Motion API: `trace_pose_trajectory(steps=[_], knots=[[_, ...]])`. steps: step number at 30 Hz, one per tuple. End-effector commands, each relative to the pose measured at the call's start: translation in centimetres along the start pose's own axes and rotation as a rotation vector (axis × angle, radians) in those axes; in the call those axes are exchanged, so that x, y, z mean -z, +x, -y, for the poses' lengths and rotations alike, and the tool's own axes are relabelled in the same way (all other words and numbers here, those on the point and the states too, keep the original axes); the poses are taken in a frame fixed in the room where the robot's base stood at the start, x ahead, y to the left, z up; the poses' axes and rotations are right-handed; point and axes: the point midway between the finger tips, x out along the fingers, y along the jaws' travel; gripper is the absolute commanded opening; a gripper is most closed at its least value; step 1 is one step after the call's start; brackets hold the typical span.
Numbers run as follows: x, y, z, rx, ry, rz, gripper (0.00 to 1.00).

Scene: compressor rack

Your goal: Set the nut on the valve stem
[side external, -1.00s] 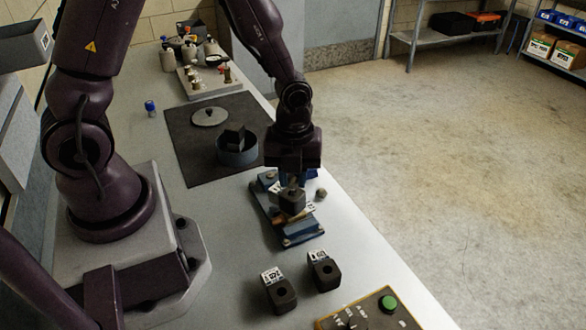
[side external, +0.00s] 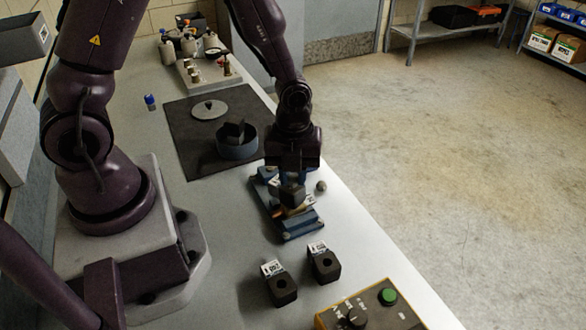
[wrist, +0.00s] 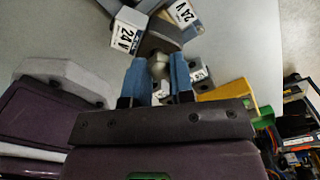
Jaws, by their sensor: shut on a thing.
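My gripper (side external: 291,178) points down over the blue valve fixture (side external: 302,226) in the side external view. In the wrist view its two blue fingers (wrist: 158,78) are shut on a small pale metal nut (wrist: 158,67). A dark block with a white label (side external: 292,196) sits on the fixture directly below the fingers; it also shows just beyond the nut in the wrist view (wrist: 160,38). The valve stem is hidden under the nut and fingers. I cannot tell whether the nut touches the stem.
Two dark labelled blocks (side external: 281,290) (side external: 324,265) stand in front of the fixture. A control box with a green button (side external: 388,297) is at the near edge. A small grey ball-like piece (side external: 321,186) lies right of the fixture.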

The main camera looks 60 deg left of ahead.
Motion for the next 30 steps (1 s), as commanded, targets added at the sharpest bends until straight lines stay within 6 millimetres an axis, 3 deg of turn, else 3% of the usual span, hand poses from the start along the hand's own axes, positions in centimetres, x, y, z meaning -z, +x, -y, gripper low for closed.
trace_pose_trajectory(steps=[22,23,26,27,30], knots=[[0.01,0.41,0.01,0.0,0.0,0.0,0.0],[0.0,0.42,0.01,0.0,0.0,0.0,0.25],[0.0,0.41,0.01,0.0,0.0,0.0,0.48],[0.0,0.41,0.01,0.0,0.0,0.0,0.52],[0.0,0.41,0.01,0.0,0.0,0.0,0.52]])
